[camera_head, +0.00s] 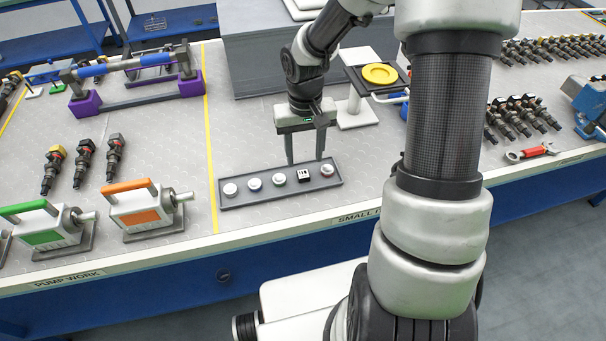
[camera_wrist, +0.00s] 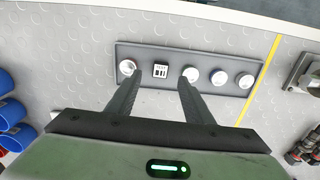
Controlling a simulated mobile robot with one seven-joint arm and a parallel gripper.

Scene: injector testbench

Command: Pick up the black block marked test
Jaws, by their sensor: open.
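The black block marked test (camera_head: 303,175) sits in the grey tray (camera_head: 240,199), among several round white caps. In the wrist view the block (camera_wrist: 160,71) shows a white label with dark marks and lies between a cap on its left and the rest on its right. My gripper (camera_head: 305,160) is open, pointing down over the tray's back side. In the wrist view my gripper's fingertips (camera_wrist: 160,74) appear on either side of the block, with nothing between them but the block in line of sight. I cannot tell how high the fingertips are above the tray.
Round caps (camera_head: 279,179) (camera_wrist: 190,75) flank the block closely. A stand with a yellow disc (camera_head: 380,74) is behind my gripper. Orange (camera_head: 145,208) and green (camera_head: 45,228) pumps stand at left.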

